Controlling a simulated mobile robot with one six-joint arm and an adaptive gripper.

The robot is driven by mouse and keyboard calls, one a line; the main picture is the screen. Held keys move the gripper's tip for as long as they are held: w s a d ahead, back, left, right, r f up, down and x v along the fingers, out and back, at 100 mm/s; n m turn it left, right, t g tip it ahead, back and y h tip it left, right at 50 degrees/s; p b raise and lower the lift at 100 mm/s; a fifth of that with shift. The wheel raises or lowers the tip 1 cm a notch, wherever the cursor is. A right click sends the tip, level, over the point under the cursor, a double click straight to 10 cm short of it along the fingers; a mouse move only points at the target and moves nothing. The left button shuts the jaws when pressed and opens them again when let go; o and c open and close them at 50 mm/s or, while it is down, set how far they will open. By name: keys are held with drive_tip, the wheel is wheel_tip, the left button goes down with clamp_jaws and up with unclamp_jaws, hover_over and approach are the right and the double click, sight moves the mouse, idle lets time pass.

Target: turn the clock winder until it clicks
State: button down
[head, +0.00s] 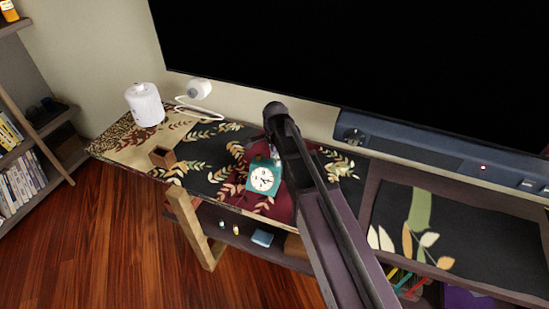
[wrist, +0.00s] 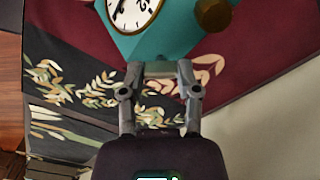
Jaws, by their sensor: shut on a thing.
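The teal clock (head: 263,179) with its round white face stands on the long patterned shelf top, on a dark red patch. In the wrist view the clock (wrist: 175,40) fills the top, its face cut off by the edge. A round brass knob (wrist: 212,14) shows at its right, apart from my fingers. My gripper (wrist: 160,69) is at the clock's near edge. Its fingers are shut on a small grey piece between the tips, which looks like the clock winder; its shape is mostly hidden. In the head view my gripper (head: 275,150) is close behind the clock, partly covered by my arm.
A small brown open box (head: 162,157) and a white cylindrical device (head: 145,104) stand to the left. A white camera-like device (head: 198,88) is behind. A dark bar (head: 420,148) runs below the large black screen (head: 380,50). Shelf top left of the clock has free room.

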drive_tip(key=shift+s+m, duration=0.15)
drive_tip(key=shift+m, duration=0.35)
drive_tip(key=shift+c, duration=1.6)
unclamp_jaws()
